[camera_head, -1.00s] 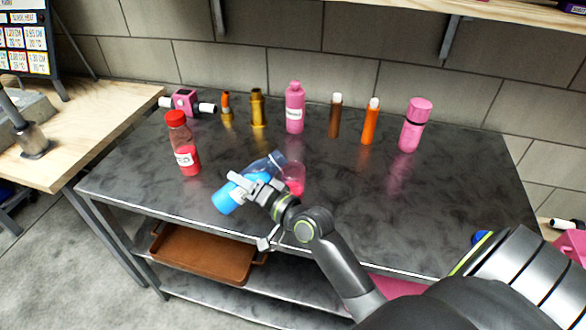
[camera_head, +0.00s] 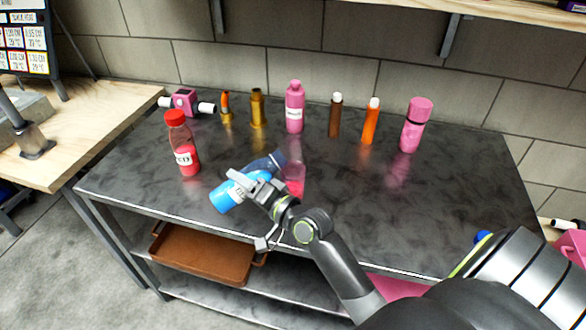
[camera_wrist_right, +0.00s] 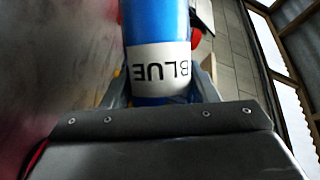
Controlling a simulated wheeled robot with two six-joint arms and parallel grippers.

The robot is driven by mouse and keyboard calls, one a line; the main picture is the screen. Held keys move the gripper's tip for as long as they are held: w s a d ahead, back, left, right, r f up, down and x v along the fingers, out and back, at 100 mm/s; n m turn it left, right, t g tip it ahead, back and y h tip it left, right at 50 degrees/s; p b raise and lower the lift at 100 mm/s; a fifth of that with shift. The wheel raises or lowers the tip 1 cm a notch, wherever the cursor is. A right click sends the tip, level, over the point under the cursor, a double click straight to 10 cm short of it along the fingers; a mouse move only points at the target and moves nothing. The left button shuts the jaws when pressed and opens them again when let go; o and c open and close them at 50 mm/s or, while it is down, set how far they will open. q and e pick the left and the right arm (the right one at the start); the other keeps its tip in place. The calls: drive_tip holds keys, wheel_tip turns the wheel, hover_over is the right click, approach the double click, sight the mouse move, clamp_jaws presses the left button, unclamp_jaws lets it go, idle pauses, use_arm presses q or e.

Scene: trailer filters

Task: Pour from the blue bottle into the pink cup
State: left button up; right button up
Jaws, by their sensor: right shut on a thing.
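The blue bottle (camera_head: 224,198) is held tilted over the table, its clear upper part pointing up and right toward the pink cup (camera_head: 294,184). My right gripper (camera_head: 246,185) is shut around the bottle's middle. In the right wrist view the bottle (camera_wrist_right: 155,25) fills the centre, with its "BLUE" label between the fingers. The pink cup stands on the dark table just right of the bottle's mouth, partly behind my wrist. I cannot tell whether liquid is flowing. My left gripper does not show.
On the dark table (camera_head: 440,210) a red bottle (camera_head: 184,150) stands at left. Along the back stand a pink bottle (camera_head: 295,110), an orange tube (camera_head: 370,122), a brown tube (camera_head: 335,117) and a pink flask (camera_head: 415,127). A brown tray (camera_head: 205,256) lies on the shelf below.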

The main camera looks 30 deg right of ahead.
sight(253, 179)
drive_tip(key=shift+a+r+m+b, duration=0.1)
drive_tip(key=shift+m+b, duration=0.35)
drive_tip(key=shift+m, duration=0.05)
idle(0.7)
drive_tip(key=shift+d+r+m+t+p, duration=0.2)
drive_tip(key=shift+r+m+t+p, duration=0.1)
drive_tip(key=shift+r+m, duration=0.1)
drive_tip(key=shift+d+r+m+t+p, duration=0.15)
drive_tip(key=shift+r+m+t, duration=0.15)
drive_tip(key=shift+r+m, duration=0.1)
idle(1.0)
drive_tip(key=shift+r+m+p, duration=0.3)
drive_tip(key=shift+r+m, duration=0.35)
drive_tip(key=shift+m, duration=0.05)
idle(2.1)
